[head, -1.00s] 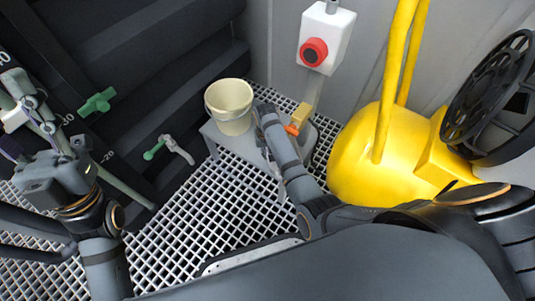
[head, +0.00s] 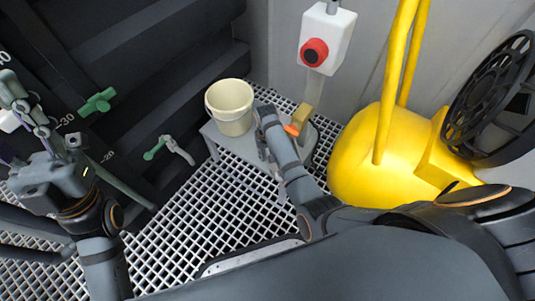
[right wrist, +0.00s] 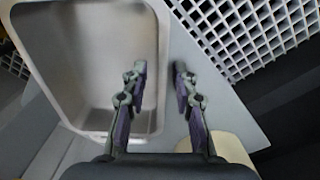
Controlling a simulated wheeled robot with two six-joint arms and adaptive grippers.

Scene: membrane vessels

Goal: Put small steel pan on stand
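The small steel pan (right wrist: 95,60) fills the left of the right wrist view, a rounded rectangular basin, empty inside. It rests on the grey stand (right wrist: 215,100), beside a cream bucket. My right gripper (right wrist: 160,75) is open, one finger over the basin and the other outside its right wall, with the rim between them. I cannot tell whether they touch it. In the head view my right gripper (head: 265,155) is over the stand (head: 222,140), and the arm hides most of the pan (head: 309,142).
The cream bucket (head: 230,108) stands on the stand's left part. A yellow block (head: 301,117) and a red-button box (head: 325,38) are behind. A yellow tank (head: 375,155) is close on the right. Green valve handles (head: 98,101) are on the left. White grating (head: 190,225) covers the floor.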

